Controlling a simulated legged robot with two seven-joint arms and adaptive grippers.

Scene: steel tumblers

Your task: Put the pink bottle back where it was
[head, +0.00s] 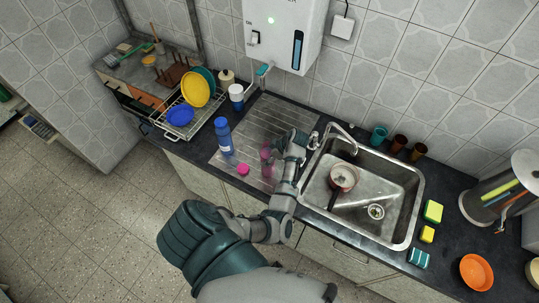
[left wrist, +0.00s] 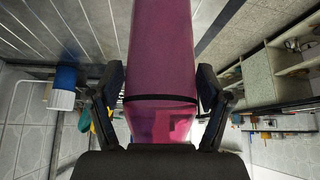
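The pink bottle (head: 265,153) is over the ribbed steel drainboard left of the sink, partly hidden by my left gripper (head: 276,149). In the left wrist view, the pink bottle (left wrist: 160,55) fills the middle, between the two black fingers of my left gripper (left wrist: 160,85). The fingers press against both its sides. I cannot tell if its base touches the drainboard. A small pink round object (head: 243,169) lies on the drainboard near its front edge. My right gripper is not in view.
A blue bottle (head: 224,137) stands left of the pink one. A dish rack (head: 196,118) with plates is further left. The sink (head: 398,210) holds a pan (head: 343,178); the faucet (head: 341,131) is close to my gripper. Cups and sponges stand around the sink.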

